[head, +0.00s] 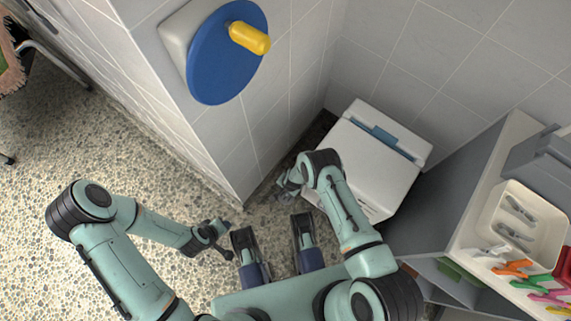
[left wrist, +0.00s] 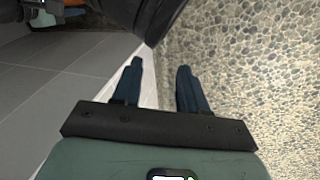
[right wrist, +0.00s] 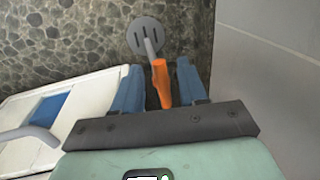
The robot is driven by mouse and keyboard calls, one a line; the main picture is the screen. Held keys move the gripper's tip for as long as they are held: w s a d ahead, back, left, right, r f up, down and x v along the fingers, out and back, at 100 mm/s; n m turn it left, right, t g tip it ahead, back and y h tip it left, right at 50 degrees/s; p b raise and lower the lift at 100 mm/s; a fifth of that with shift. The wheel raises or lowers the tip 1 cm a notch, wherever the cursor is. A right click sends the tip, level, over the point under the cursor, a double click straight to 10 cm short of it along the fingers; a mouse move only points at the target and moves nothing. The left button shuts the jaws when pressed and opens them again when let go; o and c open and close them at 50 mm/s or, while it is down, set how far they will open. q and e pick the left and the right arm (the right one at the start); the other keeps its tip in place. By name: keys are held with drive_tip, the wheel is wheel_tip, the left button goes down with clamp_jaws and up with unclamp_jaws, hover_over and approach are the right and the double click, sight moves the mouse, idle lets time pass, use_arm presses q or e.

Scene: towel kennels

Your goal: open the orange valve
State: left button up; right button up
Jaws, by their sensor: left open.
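The orange valve handle (right wrist: 162,82) shows in the right wrist view, on a grey stem in front of a round slotted grey disc (right wrist: 146,30). My right gripper (right wrist: 157,75) is open, with the handle appearing between its two fingers. Whether a finger touches it, I cannot tell. In the head view my right gripper (head: 288,183) is low by the wall corner, and the orange valve is not visible there. My left gripper (head: 222,238) is open and empty above the pebbled floor; the left wrist view shows its spread fingers (left wrist: 160,85).
A blue disc (head: 215,70) with a yellow handle (head: 250,38) is on the wall corner. A white box (head: 365,150) stands beside my right arm. A grey cabinet (head: 440,190) at right carries a tray (head: 490,225) and coloured clips. Open floor (head: 90,145) lies left.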

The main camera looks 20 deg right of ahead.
use_arm(q)
drive_tip(key=s+d+r+g+h+p, duration=0.1)
drive_tip(key=s+d+r+g+p, duration=0.1)
drive_tip(key=s+r+p, duration=0.3)
drive_tip(key=shift+s+d+r+m+g, duration=0.35)
drive_tip(key=shift+s+d, duration=0.55)
drive_tip(key=shift+s, duration=0.45)
use_arm(e)
wheel_tip(320, 180, up, 13)
drive_tip(key=s+d, duration=0.1)
drive_tip(key=s, duration=0.1)
drive_tip(key=shift+d, duration=0.3)
drive_tip(key=shift+r, duration=0.1)
